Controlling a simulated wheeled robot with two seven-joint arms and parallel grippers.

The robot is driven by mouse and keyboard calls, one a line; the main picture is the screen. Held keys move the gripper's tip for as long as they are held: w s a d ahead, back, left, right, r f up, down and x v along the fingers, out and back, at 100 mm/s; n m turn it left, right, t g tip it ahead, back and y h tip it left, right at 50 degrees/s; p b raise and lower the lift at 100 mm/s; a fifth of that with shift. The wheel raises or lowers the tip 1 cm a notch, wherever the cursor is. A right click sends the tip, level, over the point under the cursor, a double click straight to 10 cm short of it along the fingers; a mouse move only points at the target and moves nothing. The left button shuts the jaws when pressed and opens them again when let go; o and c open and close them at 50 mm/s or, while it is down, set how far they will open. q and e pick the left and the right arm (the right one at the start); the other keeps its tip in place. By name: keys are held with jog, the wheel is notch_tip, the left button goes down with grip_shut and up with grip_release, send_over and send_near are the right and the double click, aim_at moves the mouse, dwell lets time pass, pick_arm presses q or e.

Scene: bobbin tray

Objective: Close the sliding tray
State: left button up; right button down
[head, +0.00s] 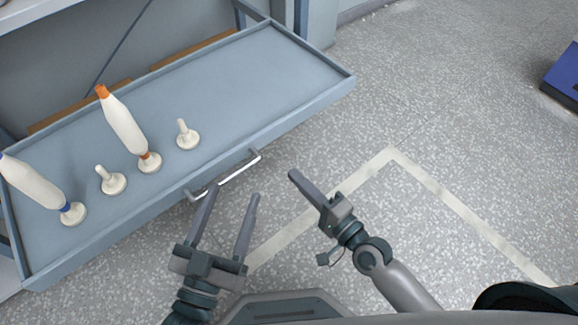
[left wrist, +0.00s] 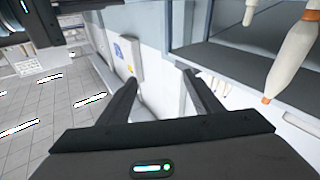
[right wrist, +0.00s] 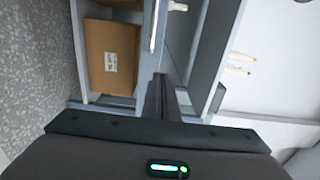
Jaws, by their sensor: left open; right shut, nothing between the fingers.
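The sliding tray (head: 262,70) is a blue-grey shelf, pulled out from the rack over the floor. A silver bar handle (head: 236,173) runs along its front edge. Two white bobbins stand tilted on pegs in the tray, one orange-ended (head: 125,125), one with a blue end (head: 35,184). My left gripper (head: 233,193) is open, with its fingers pointing at the handle and one fingertip near the handle's left end; I cannot tell whether it touches. My right gripper (head: 294,174) is shut and empty, to the right of the handle and apart from it.
Two short empty pegs (head: 110,181) (head: 187,135) stand in the tray. A cardboard box (right wrist: 112,57) shows in the right wrist view. The speckled floor right of the tray is open, with a pale taped line (head: 450,212). A blue object (head: 565,75) is at the far right.

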send_near(258, 138)
jog(key=x, duration=0.4)
jog(key=shift+w+a+b, duration=0.2)
jog(key=shift+w+b, duration=0.05)
jog(key=shift+b, duration=0.15)
jog(key=shift+x, duration=0.9)
pick_arm(q)
jog(key=r+t, duration=0.1)
jog(key=s+r+t, duration=0.1)
jog(key=r, duration=0.1)
jog(key=shift+s+d+r+h, duration=0.1)
jog(key=shift+s+r+h, duration=0.1)
jog(key=shift+h, duration=0.2)
pick_arm(e)
jog(key=shift+w, duration=0.1)
